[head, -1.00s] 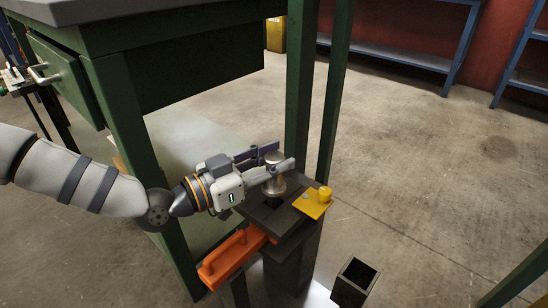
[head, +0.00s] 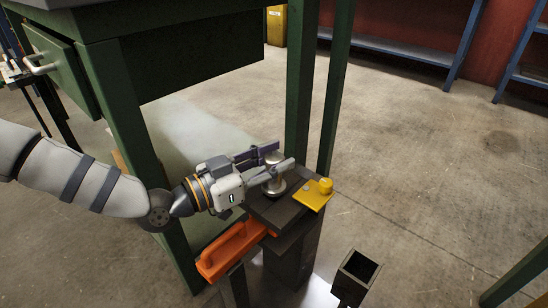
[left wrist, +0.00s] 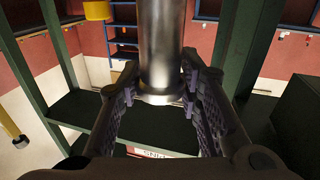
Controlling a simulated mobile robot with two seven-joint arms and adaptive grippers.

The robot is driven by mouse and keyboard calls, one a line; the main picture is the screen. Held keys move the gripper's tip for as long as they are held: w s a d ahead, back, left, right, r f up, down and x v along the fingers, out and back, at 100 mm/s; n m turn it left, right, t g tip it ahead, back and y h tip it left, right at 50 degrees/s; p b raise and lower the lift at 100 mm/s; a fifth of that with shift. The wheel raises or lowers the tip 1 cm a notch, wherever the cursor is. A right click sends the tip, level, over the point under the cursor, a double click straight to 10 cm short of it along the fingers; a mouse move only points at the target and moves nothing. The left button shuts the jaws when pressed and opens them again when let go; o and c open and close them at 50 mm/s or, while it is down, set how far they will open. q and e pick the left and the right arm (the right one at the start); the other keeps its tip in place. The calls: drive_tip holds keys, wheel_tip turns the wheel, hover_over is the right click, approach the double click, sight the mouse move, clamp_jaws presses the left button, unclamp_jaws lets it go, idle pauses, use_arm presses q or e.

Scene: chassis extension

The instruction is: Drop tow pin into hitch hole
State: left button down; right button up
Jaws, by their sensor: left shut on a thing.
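The tow pin (head: 274,187) is a grey metal pin with a round flange and a knob on top. It stands upright at the dark hitch plate (head: 265,210) on the post. My left gripper (head: 281,157) is shut on the pin's upper part, reaching in from the left. The pin's flange sits low, at or just over the plate. The hitch hole and the pin's lower end are hidden. In the left wrist view, the shiny pin (left wrist: 160,45) stands between the two fingers. My right gripper is not in view.
A yellow plate with a knob (head: 314,194) lies right of the pin on the hitch. An orange handle (head: 231,249) sticks out at the front left. An open black square tube (head: 356,278) stands to the right. Green workbench legs (head: 301,75) rise close behind.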

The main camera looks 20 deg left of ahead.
use_arm(q)
drive_tip(key=shift+f+b, duration=0.4)
drive_tip(key=shift+f, duration=0.4)
drive_tip(key=c, duration=1.1)
unclamp_jaws()
drive_tip(key=shift+o, duration=0.2)
drive_tip(key=shift+f, duration=0.15)
drive_tip(key=v, duration=1.2)
